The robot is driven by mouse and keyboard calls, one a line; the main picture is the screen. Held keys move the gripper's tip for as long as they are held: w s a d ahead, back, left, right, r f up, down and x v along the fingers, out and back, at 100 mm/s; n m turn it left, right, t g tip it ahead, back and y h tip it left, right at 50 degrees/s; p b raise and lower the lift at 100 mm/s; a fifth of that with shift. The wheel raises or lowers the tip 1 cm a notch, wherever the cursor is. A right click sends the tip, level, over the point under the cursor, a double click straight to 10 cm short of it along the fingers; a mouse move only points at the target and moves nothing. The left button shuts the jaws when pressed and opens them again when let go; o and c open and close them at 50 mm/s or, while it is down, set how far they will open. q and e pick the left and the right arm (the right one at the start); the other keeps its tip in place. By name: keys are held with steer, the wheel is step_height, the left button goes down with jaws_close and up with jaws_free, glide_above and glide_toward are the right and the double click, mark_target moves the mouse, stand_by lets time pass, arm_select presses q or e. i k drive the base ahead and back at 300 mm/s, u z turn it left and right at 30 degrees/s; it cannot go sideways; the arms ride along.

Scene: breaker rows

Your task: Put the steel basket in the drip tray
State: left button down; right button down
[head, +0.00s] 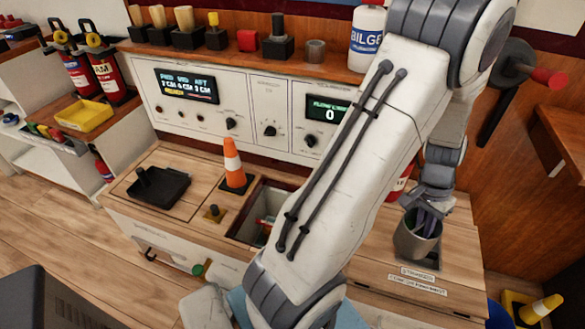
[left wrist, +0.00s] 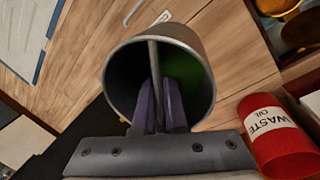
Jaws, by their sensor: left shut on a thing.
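The steel basket (head: 411,238) is a grey open-topped cup at the right end of the wooden counter. It also shows in the left wrist view (left wrist: 118,88), with a thin bar across its mouth. My left gripper (head: 432,212) points down into the mouth and is shut on that bar; its fingers (left wrist: 160,105) straddle it. A dark square patch lies under the basket; I cannot tell whether the basket touches it. A shallow black tray (head: 165,194) with a knob, seemingly the drip tray, sits at the counter's left and looks empty. My right gripper is out of view.
An orange cone (head: 233,165) and an open hatch (head: 243,222) lie between black tray and basket. A red waste oil can (left wrist: 275,135) stands close by the basket. A yellow tray (head: 84,115) sits on the left cabinet. My arm hides the counter's middle.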

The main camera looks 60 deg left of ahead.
mark_target(163, 189)
steer(key=z, duration=1.35)
steer(key=k, duration=2.2)
steer(key=u, duration=1.55)
steer(key=i, duration=0.5)
